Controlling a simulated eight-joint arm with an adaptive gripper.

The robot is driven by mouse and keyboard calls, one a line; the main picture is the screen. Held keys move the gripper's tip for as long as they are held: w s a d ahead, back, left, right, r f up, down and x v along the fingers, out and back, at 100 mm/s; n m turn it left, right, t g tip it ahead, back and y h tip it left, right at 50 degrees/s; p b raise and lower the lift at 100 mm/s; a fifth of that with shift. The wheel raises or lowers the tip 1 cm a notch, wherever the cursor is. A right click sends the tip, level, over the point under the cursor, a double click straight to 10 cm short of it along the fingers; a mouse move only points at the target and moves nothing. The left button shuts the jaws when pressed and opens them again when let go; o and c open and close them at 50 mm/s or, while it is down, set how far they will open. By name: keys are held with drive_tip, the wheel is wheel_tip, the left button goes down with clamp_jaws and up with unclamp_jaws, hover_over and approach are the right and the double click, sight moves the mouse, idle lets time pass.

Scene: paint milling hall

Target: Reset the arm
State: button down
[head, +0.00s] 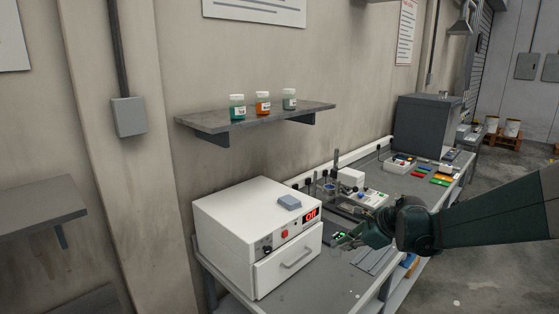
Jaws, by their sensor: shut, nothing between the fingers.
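My arm reaches in from the right edge of the head view. My gripper (341,241) is at its left end, over the workbench (335,291), just right of the white box-shaped device. Its fingers are small and dark in this view. They are shut with nothing between them. I cannot tell how high the gripper is above the bench.
The white device (232,238) with a red display and a drawer handle stands close left of the gripper. Lab equipment (350,178) and a grey cabinet (424,122) stand farther back. A wall shelf (213,122) holds three small jars. Open floor lies right.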

drive_tip(key=s+a+r+n+h, duration=0.1)
drive_tip(key=s+r+n+h, duration=0.1)
drive_tip(key=s+n, duration=0.9)
drive_tip(key=s+r+n+t+h, duration=0.1)
drive_tip(key=s+n, duration=1)
drive_tip(key=s, duration=1.5)
drive_tip(key=shift+s+a+r+h+b, duration=0.4)
drive_tip(key=shift+r+h, duration=0.45)
drive_tip(key=shift+h, duration=0.25)
